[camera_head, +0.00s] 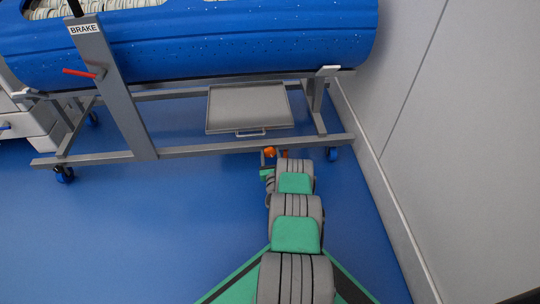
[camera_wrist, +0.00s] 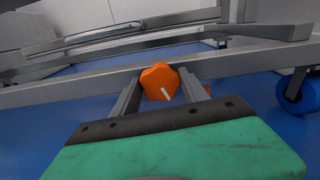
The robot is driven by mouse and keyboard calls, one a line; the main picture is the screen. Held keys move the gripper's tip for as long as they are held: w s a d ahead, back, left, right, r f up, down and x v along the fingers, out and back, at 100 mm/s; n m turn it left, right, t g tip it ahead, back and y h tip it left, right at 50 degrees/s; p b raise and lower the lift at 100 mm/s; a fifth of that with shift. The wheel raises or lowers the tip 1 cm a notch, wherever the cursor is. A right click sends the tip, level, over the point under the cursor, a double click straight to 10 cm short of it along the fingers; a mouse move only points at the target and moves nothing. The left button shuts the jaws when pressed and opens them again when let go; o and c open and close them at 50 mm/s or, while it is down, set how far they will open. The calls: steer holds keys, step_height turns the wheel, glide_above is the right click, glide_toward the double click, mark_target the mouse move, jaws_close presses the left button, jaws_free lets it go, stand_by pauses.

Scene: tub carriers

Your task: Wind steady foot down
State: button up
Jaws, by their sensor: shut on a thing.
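An orange knob (camera_wrist: 160,80) with a white mark on its face sits at the grey lower frame rail (camera_wrist: 75,92) of the tub carrier. My gripper (camera_wrist: 157,88) is shut on this knob, with one grey finger on each side of it. In the head view the knob (camera_head: 270,152) shows small at the front rail, partly hidden by my gripper (camera_head: 273,160) and arm. A bit of orange shows behind the right finger in the wrist view. The steady foot itself is not clearly visible below the knob.
The blue tub (camera_head: 220,42) lies on the carrier above a grey tray (camera_head: 249,107). A post marked BRAKE (camera_head: 112,90) carries a red lever (camera_head: 79,73). A castor (camera_head: 333,154) stands right of my gripper, near the wall (camera_head: 455,130). Blue floor (camera_head: 130,230) is clear at left.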

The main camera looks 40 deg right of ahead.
steer(key=shift+n, duration=0.3)
steer(key=n, duration=0.4)
steer(key=shift+w+a, duration=0.1)
steer(key=n, duration=0.5)
steer(key=shift+n, duration=0.4)
steer(key=n, duration=0.4)
steer(key=shift+f+n, duration=0.1)
steer(key=shift+n, duration=0.2)
steer(key=n, duration=0.4)
steer(key=shift+n, duration=0.4)
steer(key=shift+w, duration=0.1)
